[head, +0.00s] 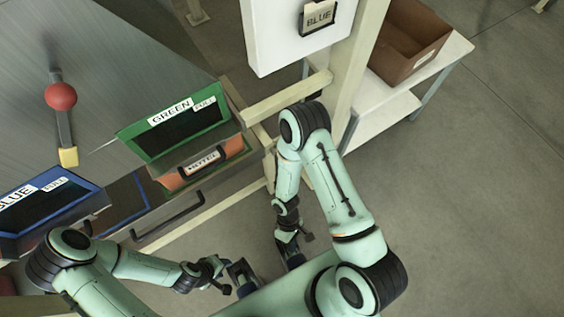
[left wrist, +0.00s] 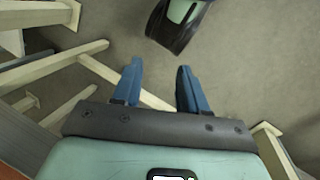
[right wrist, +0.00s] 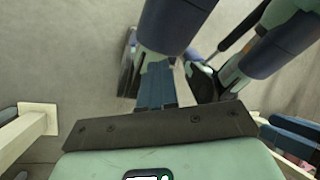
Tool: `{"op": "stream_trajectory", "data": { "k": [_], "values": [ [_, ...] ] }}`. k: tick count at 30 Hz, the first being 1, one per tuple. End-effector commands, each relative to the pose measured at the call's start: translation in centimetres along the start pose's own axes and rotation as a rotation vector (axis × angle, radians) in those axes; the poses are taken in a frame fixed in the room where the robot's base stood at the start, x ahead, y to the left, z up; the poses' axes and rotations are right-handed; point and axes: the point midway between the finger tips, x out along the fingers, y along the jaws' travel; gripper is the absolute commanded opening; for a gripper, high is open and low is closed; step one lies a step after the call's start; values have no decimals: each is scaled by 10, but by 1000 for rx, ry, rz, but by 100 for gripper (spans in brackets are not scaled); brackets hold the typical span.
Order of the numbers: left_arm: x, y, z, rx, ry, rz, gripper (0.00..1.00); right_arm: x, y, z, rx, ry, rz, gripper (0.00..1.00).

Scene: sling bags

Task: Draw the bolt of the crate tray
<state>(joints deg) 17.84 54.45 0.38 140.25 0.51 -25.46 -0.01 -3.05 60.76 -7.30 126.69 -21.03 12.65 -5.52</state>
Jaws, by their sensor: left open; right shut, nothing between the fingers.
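An orange-fronted tray (head: 214,166) with a white label sits under a green-framed bin (head: 172,139) marked GREEN and PULL. A blue-framed bin (head: 48,213) marked BLUE stands to its left. Dark bar handles (head: 167,219) show below and between them. I cannot tell which part is the crate tray's bolt. My left gripper (head: 240,275) is open and empty, low in front of the bins; its spread blue fingers show in the left wrist view (left wrist: 158,88). My right gripper (head: 293,258) is shut and empty to its right; its closed fingers show in the right wrist view (right wrist: 156,86). Both are apart from the trays.
A lever with a red ball (head: 61,96) and yellow block (head: 68,157) is on the grey top. A brown box (head: 409,42) sits on a white table (head: 455,48). Floor at right is clear.

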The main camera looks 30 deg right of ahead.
Motion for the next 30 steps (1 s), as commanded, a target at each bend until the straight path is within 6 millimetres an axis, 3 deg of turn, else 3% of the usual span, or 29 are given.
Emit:
{"op": "stream_trajectory", "data": {
  "k": [1,4,7,10,15,18,22,30],
  "values": [
    [24,-8,-7,-3,23,-1,43,18,16,-11,-160,-108,85,0],
    [47,-16,-24,-6,73,-1,43,13,51,-28,-423,-341,288,0],
    [69,-22,-42,-9,119,0,43,-14,85,-62,-619,-571,544,0],
    [89,-28,-58,-11,159,-1,43,-58,100,-104,-723,-766,816,0],
    [111,-35,-78,-14,209,-1,43,-129,84,-161,-741,-974,1188,0],
    [117,-36,-85,-15,225,-2,43,-154,69,-176,-716,-1027,1311,0],
    [118,-36,-87,-15,233,-1,43,-168,60,-182,-697,-1054,1371,0],
    [116,-36,-87,-15,232,-1,43,-169,60,-181,-696,-1055,1370,0]
  ]
}}
